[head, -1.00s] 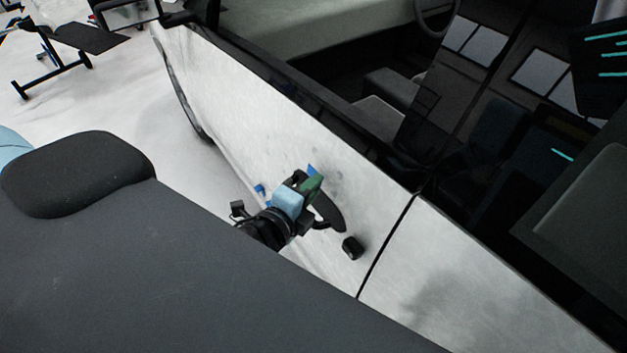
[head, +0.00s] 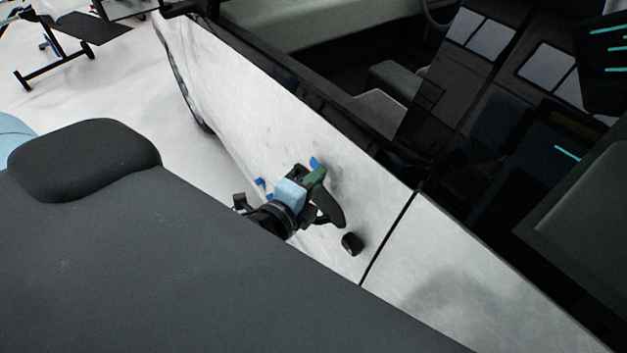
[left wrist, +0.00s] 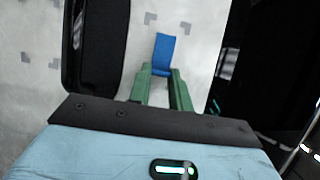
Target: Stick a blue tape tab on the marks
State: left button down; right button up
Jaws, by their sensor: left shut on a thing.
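My left gripper (head: 316,177) has green fingers and is shut on a blue tape tab (left wrist: 163,52). The tab sticks out past the fingertips, and it also shows in the head view (head: 314,162). It is in front of the pale car door (head: 255,115); I cannot tell whether it touches the door. In the left wrist view, dark corner marks (left wrist: 150,18) and (left wrist: 184,28) lie on either side of the tab's upper end. More corner marks (left wrist: 54,63) show at the left. Two other blue pieces (head: 260,183) and (head: 268,197) show by the door, left of my gripper. My right gripper is not in view.
A black door handle (head: 331,210) is close to my gripper, with a small black part (head: 352,243) below it. The dark window edge (head: 270,70) runs above. A grey padded surface (head: 170,265) fills the lower left. A black stand (head: 55,72) is far back.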

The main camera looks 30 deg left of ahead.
pick_arm(q)
jog(key=shift+w+d+f+p, duration=0.2)
jog(key=shift+w+d+p, duration=0.15)
jog(key=shift+w, duration=0.35)
dwell(3.5)
jog(key=c, duration=1.2)
grip_release()
jog(key=v, duration=0.7)
jog(key=shift+s+b, duration=0.35)
jog(key=shift+s, duration=0.05)
